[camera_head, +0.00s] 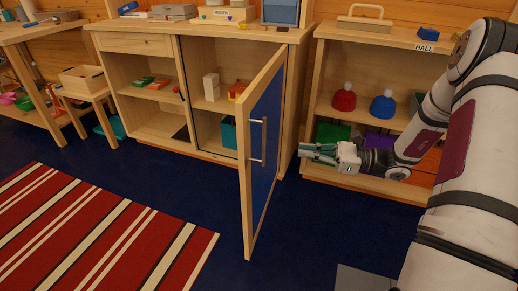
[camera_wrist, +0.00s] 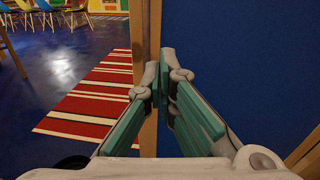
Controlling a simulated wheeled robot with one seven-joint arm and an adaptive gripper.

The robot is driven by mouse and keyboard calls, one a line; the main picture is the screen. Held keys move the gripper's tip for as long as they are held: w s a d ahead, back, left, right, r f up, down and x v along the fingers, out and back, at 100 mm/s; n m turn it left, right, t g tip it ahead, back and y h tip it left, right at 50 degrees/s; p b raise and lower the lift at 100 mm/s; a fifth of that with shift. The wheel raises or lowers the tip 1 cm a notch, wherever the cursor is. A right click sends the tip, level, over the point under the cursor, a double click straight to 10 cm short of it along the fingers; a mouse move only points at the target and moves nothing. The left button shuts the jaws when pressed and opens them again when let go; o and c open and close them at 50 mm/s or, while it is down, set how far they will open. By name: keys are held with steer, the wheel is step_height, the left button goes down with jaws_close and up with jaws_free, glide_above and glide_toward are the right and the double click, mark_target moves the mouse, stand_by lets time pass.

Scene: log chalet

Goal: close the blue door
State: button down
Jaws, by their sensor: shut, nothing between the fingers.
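The blue door (camera_head: 264,148) stands wide open in the head view, swung out from the wooden cabinet (camera_head: 150,44). It has a light wood frame and a vertical metal handle (camera_head: 257,140). My gripper (camera_head: 306,151) is to the right of the door, pointing left toward its blue face. In the wrist view, my gripper (camera_wrist: 160,85) is shut and empty. The blue panel (camera_wrist: 240,60) fills the right side there, and the door's wood edge (camera_wrist: 146,35) runs behind the fingertips. I cannot tell whether the fingertips touch the door.
Inside the cabinet are white blocks (camera_head: 211,87) and a teal bin (camera_head: 229,132). A striped rug (camera_head: 95,235) lies left of the door on open blue floor.

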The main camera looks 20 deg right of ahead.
mark_target(252, 144)
steer(key=shift+m+t, duration=0.3)
steer(key=shift+m, duration=0.1)
steer(key=b+x, duration=0.1)
steer(key=x, duration=0.3)
steer(key=b+x, duration=0.2)
steer(key=x, duration=0.2)
steer(key=f+b+x, duration=0.1)
steer(key=x, duration=0.3)
steer(key=shift+w+f, duration=0.15)
steer(key=shift+w, duration=0.35)
steer(key=shift+w+a+b, duration=0.2)
steer(key=shift+a+b, duration=0.1)
steer(key=shift+a, duration=0.05)
steer(key=shift+a, duration=0.1)
